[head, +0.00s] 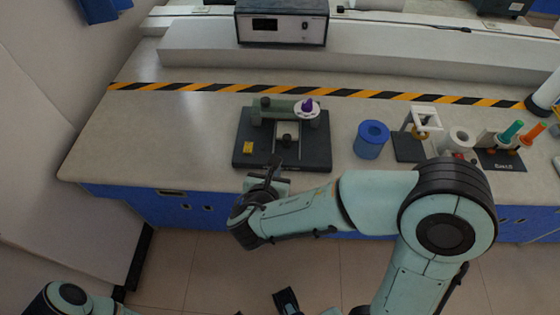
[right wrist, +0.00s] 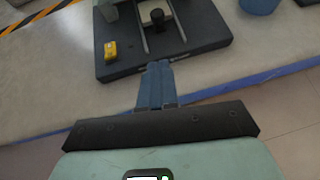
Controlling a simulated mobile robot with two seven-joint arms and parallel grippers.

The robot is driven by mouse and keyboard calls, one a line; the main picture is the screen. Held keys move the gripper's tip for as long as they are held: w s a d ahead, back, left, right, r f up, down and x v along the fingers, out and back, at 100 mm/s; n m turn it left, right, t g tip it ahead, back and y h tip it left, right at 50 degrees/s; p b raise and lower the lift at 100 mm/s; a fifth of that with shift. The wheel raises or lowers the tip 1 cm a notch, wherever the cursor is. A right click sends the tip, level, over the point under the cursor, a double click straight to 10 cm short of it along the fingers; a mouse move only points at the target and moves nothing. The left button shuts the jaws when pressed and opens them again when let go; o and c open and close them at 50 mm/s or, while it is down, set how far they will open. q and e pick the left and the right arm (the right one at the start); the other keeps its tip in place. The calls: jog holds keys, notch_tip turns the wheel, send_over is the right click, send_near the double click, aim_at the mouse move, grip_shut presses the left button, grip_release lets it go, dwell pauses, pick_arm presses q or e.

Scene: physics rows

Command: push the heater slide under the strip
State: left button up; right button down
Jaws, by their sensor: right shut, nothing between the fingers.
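A fixture with a dark base plate (head: 318,160) stands near the table's front edge; the plate also shows in the right wrist view (right wrist: 195,40). The heater slide appears to be the small piece with a black knob (head: 286,139) between pale rails; the knob shows in the right wrist view (right wrist: 157,17). A green bar (head: 280,106) crosses behind it, with a purple knob at its right end. I cannot make out the strip. My right gripper (right wrist: 157,66) is shut and empty at the plate's front edge, in front of the knob.
A yellow block (head: 248,147) sits on the plate's left side. A blue cylinder (head: 371,139) stands to the right, then a white stand (head: 421,122) and a rack with coloured handles. A striped tape line (head: 200,87) runs behind. The table left of the plate is clear.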

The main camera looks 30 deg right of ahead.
aim_at(286, 137)
jog(key=b+x, duration=0.1)
jog(key=x, duration=0.9)
jog(key=shift+w+d, duration=0.1)
jog(key=shift+d, duration=0.1)
jog(key=shift+w+d+r, duration=0.15)
jog(key=shift+w+d, duration=0.6)
jog(key=shift+w, duration=0.1)
jog(key=shift+w+d, duration=0.4)
jog(key=shift+w, duration=0.1)
jog(key=w+d, duration=0.2)
jog(key=w, duration=0.1)
jog(key=shift+w, duration=0.2)
jog(key=shift+r, duration=0.1)
jog(key=shift+d, duration=0.1)
